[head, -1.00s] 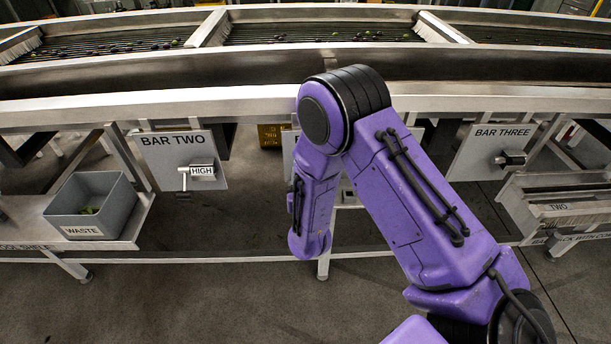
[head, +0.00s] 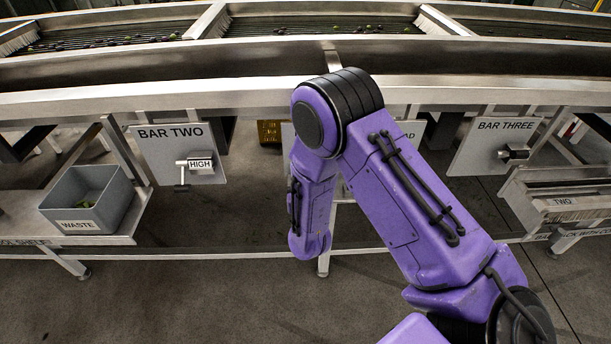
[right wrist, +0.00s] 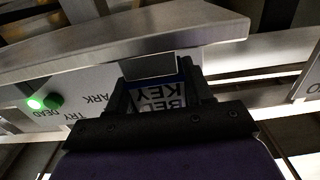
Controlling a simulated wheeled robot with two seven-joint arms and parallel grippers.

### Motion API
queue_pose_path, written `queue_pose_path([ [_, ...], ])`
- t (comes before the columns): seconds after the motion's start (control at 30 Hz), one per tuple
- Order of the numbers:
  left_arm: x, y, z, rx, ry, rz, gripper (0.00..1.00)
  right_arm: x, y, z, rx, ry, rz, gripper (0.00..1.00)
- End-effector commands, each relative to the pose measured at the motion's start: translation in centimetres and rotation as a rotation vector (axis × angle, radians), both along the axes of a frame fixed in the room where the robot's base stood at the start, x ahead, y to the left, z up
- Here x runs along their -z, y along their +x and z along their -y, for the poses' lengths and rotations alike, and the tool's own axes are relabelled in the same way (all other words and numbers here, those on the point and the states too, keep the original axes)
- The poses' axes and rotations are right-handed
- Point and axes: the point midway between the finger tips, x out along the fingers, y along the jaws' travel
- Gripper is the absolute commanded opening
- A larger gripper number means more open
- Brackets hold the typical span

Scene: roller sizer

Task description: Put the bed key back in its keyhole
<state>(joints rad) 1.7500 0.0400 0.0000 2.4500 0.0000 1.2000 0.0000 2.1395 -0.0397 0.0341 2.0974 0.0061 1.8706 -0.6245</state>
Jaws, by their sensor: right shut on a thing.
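The bed key (right wrist: 165,94), with a blue-edged white tag lettered BED KEY, is between the fingers of my right gripper (right wrist: 157,80) in the right wrist view. The gripper is shut on it. In the head view my purple right arm hides the gripper and most of this panel (head: 411,134). My left gripper is out of view.
A steel rail (right wrist: 130,35) overhangs the panel in the right wrist view. In the head view, the BAR TWO plate (head: 150,160) with its HIGH handle and the grey WASTE bin (head: 105,212) are left; the BAR THREE plate (head: 475,155) is right.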

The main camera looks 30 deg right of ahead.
Motion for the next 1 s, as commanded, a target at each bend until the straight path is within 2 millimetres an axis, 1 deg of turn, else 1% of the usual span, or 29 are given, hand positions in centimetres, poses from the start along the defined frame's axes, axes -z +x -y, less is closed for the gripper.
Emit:
queue_pose_path([
  [0.03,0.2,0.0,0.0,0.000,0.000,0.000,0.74,0.2,0.0,0.0,0.000,0.000,0.000,0.22],
  [0.07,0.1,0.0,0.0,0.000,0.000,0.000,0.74,0.1,0.0,0.0,0.000,0.000,0.000,0.60],
  [0.1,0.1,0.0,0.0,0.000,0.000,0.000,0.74,0.1,0.0,0.0,0.000,0.000,0.000,0.73],
  [0.13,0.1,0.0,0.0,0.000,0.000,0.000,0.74,0.1,0.0,0.0,0.000,0.000,0.000,0.80],
  [0.37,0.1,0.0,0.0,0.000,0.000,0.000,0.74,0.1,0.0,0.0,0.000,0.000,0.000,0.80],
  [0.47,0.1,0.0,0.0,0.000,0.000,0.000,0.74,0.1,-0.3,-0.3,-0.001,0.000,-0.001,0.80],
  [0.57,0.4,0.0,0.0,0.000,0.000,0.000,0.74,0.2,-1.7,-1.2,-0.004,-0.001,-0.003,0.80],
  [0.8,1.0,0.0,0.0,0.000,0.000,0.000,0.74,0.2,-6.6,-4.1,-0.004,-0.002,-0.002,0.80],
  [0.9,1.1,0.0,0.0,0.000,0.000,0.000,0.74,0.2,-8.0,-5.0,-0.002,-0.001,-0.001,0.80],
  [1.0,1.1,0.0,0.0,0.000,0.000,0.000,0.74,0.1,-8.8,-5.4,-0.002,-0.001,-0.001,0.80],
])
